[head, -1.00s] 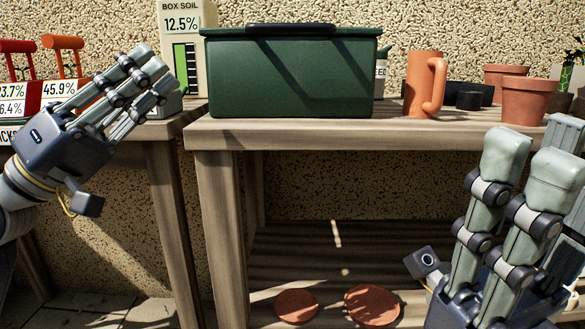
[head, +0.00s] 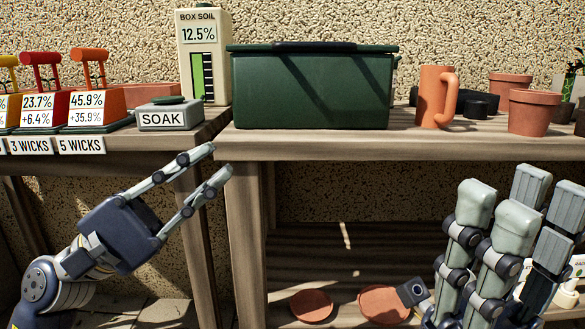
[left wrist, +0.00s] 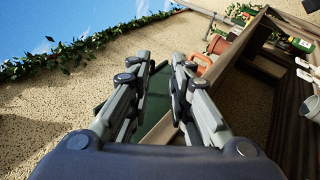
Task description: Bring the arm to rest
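My left gripper (head: 222,160) is in front of the table's edge, below the grey SOAK block (head: 168,118) and left of the green box. Its fingers are apart with nothing between them; in the left wrist view they also stand apart (left wrist: 163,66). My right gripper (head: 505,195) is at the lower right of the head view, fingers pointing up, in front of the table's right part. Its fingers are spread and I see nothing held. The green lidded box (head: 310,90) stands on the table, lid on.
The wooden table (head: 330,141) holds an orange mug (head: 434,97), terracotta pots (head: 534,112) and the box soil gauge (head: 204,60). Labelled red and orange wick units (head: 88,95) stand at left. Terracotta saucers (head: 312,306) lie on the lower shelf. Space before the table is open.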

